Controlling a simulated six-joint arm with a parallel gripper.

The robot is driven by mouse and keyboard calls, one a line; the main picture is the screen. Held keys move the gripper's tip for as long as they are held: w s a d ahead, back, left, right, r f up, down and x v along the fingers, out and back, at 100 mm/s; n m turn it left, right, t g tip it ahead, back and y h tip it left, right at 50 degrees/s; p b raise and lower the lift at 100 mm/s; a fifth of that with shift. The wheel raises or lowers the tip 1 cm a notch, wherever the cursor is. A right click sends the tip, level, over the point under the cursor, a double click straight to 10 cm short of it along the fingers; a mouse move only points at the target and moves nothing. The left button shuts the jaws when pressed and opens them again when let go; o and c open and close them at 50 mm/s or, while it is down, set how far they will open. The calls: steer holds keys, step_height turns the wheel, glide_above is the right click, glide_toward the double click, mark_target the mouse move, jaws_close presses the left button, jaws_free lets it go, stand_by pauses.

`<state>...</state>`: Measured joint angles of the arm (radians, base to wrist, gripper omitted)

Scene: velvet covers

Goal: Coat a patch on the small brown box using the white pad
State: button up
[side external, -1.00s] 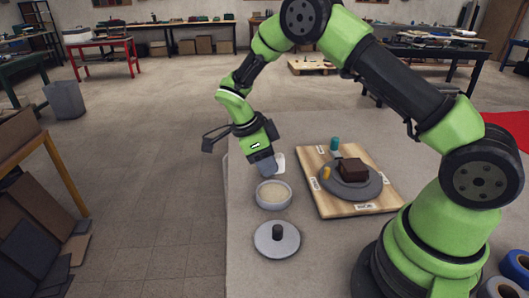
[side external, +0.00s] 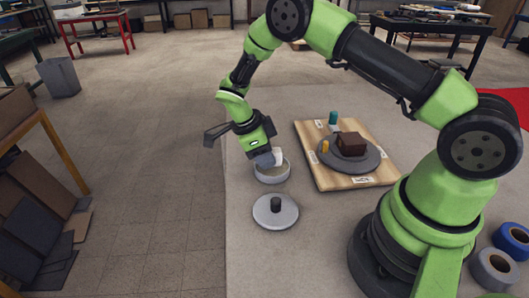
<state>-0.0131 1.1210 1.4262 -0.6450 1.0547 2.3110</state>
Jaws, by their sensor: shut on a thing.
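The small brown box (side external: 351,144) sits on a grey round plate (side external: 371,161), which rests on a wooden board (side external: 341,181) with white labels. My gripper (side external: 266,158) is at the white round dish (side external: 272,179), left of the board. It is shut on the white pad (side external: 277,157), which shows at its tip, low inside or just over the dish. The gripper partly hides the dish's inside, and I cannot tell whether the pad touches the contents.
A grey round lid (side external: 288,218) with a black knob lies in front of the dish. A teal cylinder (side external: 333,117) and a small yellow piece (side external: 325,146) stand near the box. Tape rolls (side external: 494,270) lie at the lower right.

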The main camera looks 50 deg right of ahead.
steer(key=shift+f, duration=0.6)
stand_by(1.6)
steer(key=shift+r, duration=3.55)
